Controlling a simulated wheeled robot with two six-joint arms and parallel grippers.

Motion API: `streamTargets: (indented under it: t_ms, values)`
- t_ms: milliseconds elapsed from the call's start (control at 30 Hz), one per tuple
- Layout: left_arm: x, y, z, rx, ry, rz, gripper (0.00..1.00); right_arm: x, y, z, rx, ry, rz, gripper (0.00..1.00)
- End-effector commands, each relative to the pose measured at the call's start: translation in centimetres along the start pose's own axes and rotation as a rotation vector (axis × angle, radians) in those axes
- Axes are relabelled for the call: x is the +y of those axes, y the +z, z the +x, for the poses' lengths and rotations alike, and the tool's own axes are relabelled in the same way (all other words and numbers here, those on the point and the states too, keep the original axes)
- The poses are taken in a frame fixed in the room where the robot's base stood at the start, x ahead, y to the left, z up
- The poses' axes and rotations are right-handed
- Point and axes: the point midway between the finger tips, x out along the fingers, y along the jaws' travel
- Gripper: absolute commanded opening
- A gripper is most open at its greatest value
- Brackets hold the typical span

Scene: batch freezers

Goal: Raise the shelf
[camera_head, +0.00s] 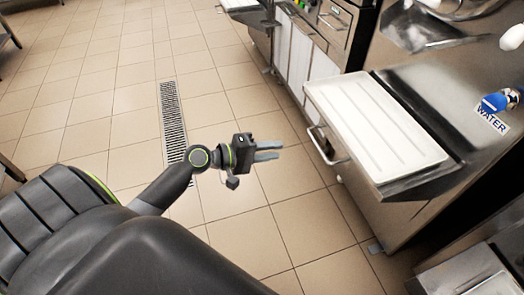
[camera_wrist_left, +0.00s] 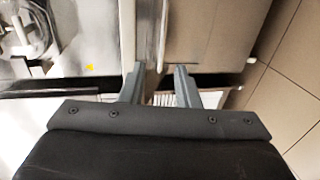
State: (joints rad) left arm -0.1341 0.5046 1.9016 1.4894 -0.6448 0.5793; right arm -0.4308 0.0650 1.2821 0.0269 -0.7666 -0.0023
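A shelf with a white ribbed top (camera_head: 375,120) and metal edges juts out from the front of the steel freezer at the right. A curved metal handle (camera_head: 325,147) sits just below its left edge. My left gripper (camera_head: 281,151) is left of the handle, apart from it, with its fingers pointing right. The left wrist view shows its two fingers (camera_wrist_left: 160,68) spread, with nothing between them. Beyond them are pale panels and a narrow vertical bar; I cannot tell whether this is the handle. My right gripper is not in view.
A blue-handled tap (camera_head: 495,102) is above a "WATER" label (camera_head: 491,121) at the right. Another freezer (camera_head: 305,50) stands farther back. A floor drain grate (camera_head: 173,120) runs through the tiles.

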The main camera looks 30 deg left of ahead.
Motion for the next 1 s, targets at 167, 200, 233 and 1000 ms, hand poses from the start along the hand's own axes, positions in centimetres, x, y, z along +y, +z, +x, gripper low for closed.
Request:
streamTargets:
  t_ms: [167, 200, 233, 1000]
  values:
    - [-0.1, -0.1, -1.9, 0.001, -0.001, 0.002, 0.29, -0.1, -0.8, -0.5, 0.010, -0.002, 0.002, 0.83]
    - [0.0, 0.0, -2.1, 0.000, 0.000, 0.002, 0.29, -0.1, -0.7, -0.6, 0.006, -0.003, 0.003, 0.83]
    - [0.0, 0.0, -2.3, 0.000, 0.000, 0.002, 0.29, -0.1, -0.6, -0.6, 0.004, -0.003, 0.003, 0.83]
    - [-2.6, -0.3, -2.5, 0.029, -0.056, 0.037, 0.29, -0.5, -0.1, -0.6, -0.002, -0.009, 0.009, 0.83]
